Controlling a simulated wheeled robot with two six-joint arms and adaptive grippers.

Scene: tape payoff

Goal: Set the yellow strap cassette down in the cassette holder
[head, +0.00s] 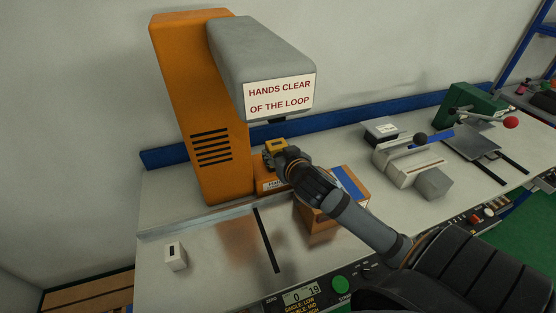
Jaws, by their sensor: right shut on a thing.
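The yellow strap cassette (276,146) is at the tips of my right gripper (277,158), below the grey overhanging head of the orange machine. My right gripper is shut on it, and its fingers and wrist hide part of the cassette. An orange block with a pale label (268,186) sits directly below the gripper, beside the orange column; it may be the cassette holder, but the arm covers much of it. I cannot tell whether the cassette touches it. My left gripper is not in view.
The orange column (203,120) and grey head (265,60) with a warning sign stand close around the gripper. An orange-brown box (315,216) lies under my right forearm. A small white block (175,256) stands at front left. Grey and green devices stand right.

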